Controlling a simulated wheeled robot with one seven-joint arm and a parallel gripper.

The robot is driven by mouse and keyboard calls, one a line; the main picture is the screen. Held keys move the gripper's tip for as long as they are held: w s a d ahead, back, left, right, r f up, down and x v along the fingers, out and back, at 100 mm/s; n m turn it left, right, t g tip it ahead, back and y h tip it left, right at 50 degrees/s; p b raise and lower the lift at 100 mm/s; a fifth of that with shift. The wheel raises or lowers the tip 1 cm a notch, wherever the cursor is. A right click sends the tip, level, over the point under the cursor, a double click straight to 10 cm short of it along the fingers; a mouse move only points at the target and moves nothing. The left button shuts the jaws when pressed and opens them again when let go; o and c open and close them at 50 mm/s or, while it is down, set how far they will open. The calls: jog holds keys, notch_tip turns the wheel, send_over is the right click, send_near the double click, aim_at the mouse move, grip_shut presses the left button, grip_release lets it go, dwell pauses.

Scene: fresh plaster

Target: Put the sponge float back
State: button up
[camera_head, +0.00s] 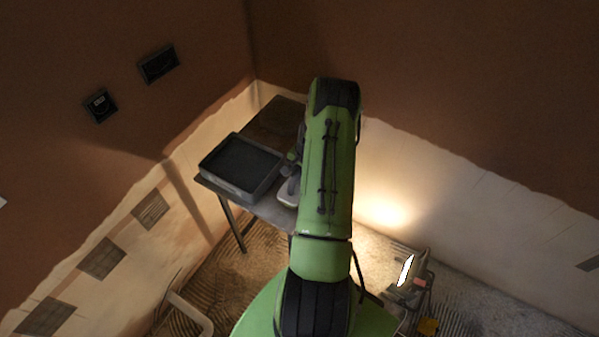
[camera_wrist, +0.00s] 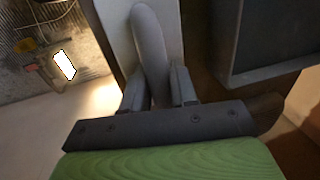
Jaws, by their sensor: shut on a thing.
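The sponge float shows in the wrist view as a grey handle (camera_wrist: 149,45) over a pale flat base. My gripper (camera_wrist: 160,88) is shut on that handle, with one finger on each side. In the head view the pale float (camera_head: 287,194) shows at the table's front edge, left of my arm, partly hidden by it. My gripper (camera_head: 291,164) is mostly hidden there. The float is over or on the small table (camera_head: 268,212); I cannot tell whether it touches the top.
A dark rectangular tub (camera_head: 241,165) stands on the table just left of the float; its rim also shows in the wrist view (camera_wrist: 270,75). A lit work lamp (camera_head: 408,272) stands on the floor at right. Walls close off the corner behind the table.

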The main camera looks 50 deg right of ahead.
jog(key=shift+f+b, duration=0.25)
jog(key=shift+b, duration=0.25)
jog(key=o, duration=1)
jog(key=r+p, duration=0.1)
jog(key=r, duration=0.1)
jog(key=s+r+p, duration=0.1)
jog(key=r+p, duration=0.1)
jog(key=r, duration=0.1)
jog(key=r+p, duration=0.1)
jog(key=r, duration=0.2)
jog(key=shift+s+p, duration=0.3)
jog(key=shift+p, duration=0.1)
